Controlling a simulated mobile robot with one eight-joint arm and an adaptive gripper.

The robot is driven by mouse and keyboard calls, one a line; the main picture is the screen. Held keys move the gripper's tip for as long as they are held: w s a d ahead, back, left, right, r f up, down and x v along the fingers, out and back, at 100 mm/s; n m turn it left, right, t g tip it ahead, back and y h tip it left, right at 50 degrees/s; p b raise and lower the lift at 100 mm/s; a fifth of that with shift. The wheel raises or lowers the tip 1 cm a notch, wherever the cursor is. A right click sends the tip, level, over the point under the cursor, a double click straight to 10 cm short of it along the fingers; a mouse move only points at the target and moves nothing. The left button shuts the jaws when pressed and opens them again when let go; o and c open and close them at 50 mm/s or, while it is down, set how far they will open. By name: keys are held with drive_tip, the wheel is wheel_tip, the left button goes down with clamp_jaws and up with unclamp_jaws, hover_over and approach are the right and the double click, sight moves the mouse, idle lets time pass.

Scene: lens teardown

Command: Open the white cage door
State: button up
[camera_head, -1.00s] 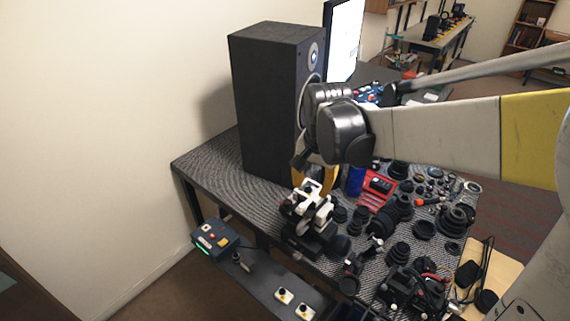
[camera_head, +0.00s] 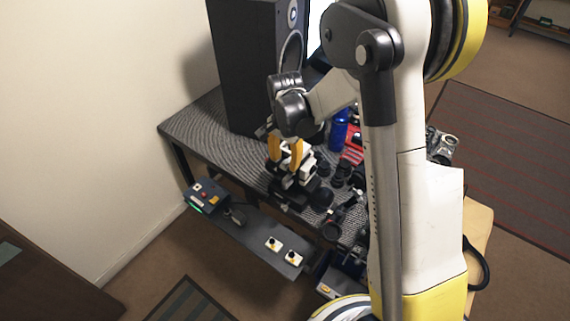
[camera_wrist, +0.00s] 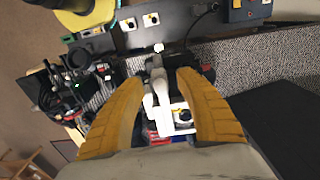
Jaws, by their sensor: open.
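A white mechanism on a black base stands near the table's front edge in the head view, with its white frame (camera_head: 308,164) partly hidden by my fingers. I cannot tell which of its white parts is the cage door. My gripper (camera_head: 285,160) points down at it with two yellow fingers. In the wrist view my gripper (camera_wrist: 160,82) is open, and a white upright part (camera_wrist: 157,90) of the mechanism lies between the fingers. A white block with a yellow and dark round centre (camera_wrist: 181,117) is beside it. Contact with the fingers cannot be told.
A tall black speaker (camera_head: 243,70) stands behind my gripper on the patterned table (camera_head: 195,122). A blue cylinder (camera_head: 338,130) and dark lens parts crowd the right. A control box (camera_head: 206,197) and small white switch boxes (camera_head: 283,250) sit on a lower ledge in front.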

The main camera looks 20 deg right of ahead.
drive_tip(key=shift+f, duration=0.65)
clamp_jaws()
